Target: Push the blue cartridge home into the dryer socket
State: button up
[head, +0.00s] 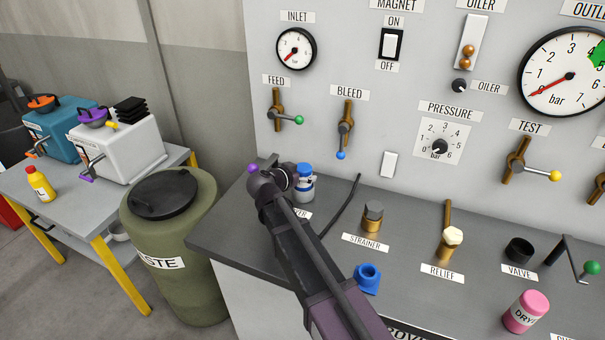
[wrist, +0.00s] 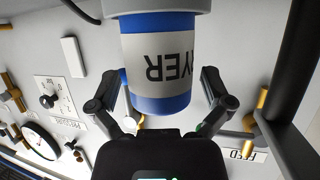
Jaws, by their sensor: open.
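The blue cartridge (head: 305,170) with a white label stands upright at the left end of the bench, partly hidden by my gripper. In the wrist view, where the picture is inverted, the cartridge (wrist: 160,60) shows part of a dark label text. Its lower end sits in a grey collar, the dryer socket (wrist: 157,6), with a blue band visible between label and collar. My gripper (head: 284,180) is at the cartridge. In the wrist view the open fingers (wrist: 160,88) lie on either side of the cartridge's blue top; I cannot tell whether they touch it.
The grey panel (head: 350,60) with gauges and valves rises behind. A waste bin (head: 170,250) is at the left.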

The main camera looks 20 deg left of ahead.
jog(key=shift+r+p, duration=4.85)
jog(key=shift+r, duration=0.15)
jog(key=shift+s, duration=0.1)
